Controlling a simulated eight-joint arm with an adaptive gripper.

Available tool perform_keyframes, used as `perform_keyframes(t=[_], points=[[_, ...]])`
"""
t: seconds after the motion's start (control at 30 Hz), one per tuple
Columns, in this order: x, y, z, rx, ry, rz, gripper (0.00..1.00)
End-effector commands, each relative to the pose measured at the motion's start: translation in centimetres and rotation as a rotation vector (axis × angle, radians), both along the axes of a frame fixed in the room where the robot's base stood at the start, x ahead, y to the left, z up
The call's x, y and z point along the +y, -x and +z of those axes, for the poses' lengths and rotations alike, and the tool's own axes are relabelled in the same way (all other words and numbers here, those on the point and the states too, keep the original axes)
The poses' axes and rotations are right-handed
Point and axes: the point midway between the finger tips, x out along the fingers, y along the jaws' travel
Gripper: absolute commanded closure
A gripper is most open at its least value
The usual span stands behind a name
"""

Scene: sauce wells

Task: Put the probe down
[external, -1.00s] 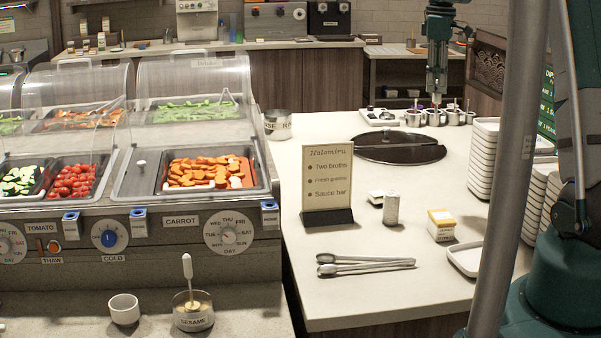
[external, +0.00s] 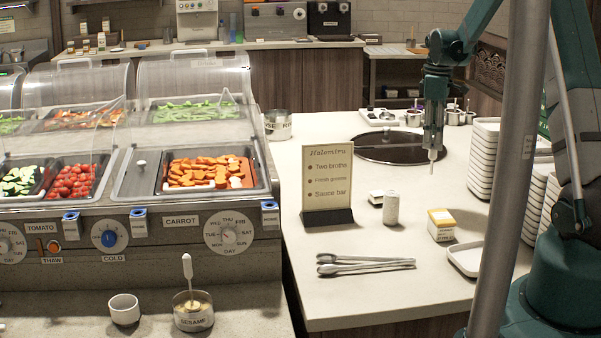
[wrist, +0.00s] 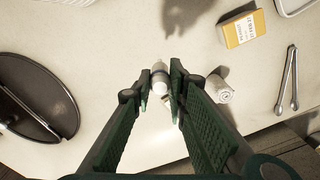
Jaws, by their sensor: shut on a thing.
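The probe is a small white piece (external: 432,155) that hangs tip-down below my gripper (external: 433,140) in the external view. In the wrist view my gripper (wrist: 158,88) is shut on the probe (wrist: 158,74), whose white body shows between the two green fingers. The probe appears held above the pale counter, right of the dark round lid; its exact height is hard to tell. The fingers hide part of it.
The dark round lid (external: 385,150) lies in the counter, with sauce wells (external: 455,116) behind. Bare counter lies between the lid and the box.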

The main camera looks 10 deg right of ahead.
Motion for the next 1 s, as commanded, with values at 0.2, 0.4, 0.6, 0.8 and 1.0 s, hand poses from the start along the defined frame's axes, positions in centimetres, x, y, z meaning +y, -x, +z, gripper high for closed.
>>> perform_keyframes(t=[0.2, 0.4, 0.6, 0.8, 1.0], points=[[0.0, 0.0, 0.0, 0.000, 0.000, 0.000, 0.96], [0.0, 0.0, -0.6, 0.000, 0.000, 0.000, 0.96], [0.0, 0.0, -3.0, 0.000, 0.000, 0.000, 0.96], [0.0, 0.0, -5.4, 0.000, 0.000, 0.000, 0.96], [0.0, 0.0, -6.3, 0.000, 0.000, 0.000, 0.96]])
